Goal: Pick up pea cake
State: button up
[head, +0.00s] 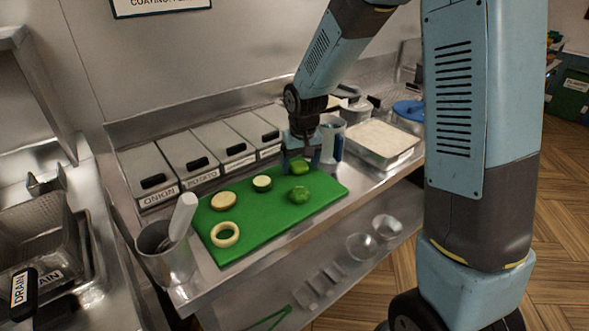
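A green cutting board (250,229) lies on the steel counter with several pieces on it. A bright green lump (301,167) lies near its far right edge and may be the pea cake; I cannot tell for certain. My gripper (300,163) points down over this lump, its fingers apart on either side. The gripper looks open; I cannot see contact with the lump. A second, darker green lump (299,195) lies nearer the front. A pale slice with a green rim (262,183), a tan round cake (223,201) and a pale ring (225,234) lie further left.
Lidded bins, one marked onion (147,173), line the back of the counter. A steel pot with a white-handled tool (165,258) stands at the front left. A clear jug (332,138) stands close right of my gripper, and a pale-filled tray (381,145) beyond it.

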jog(key=c, duration=0.9)
jog(key=shift+r, duration=0.1)
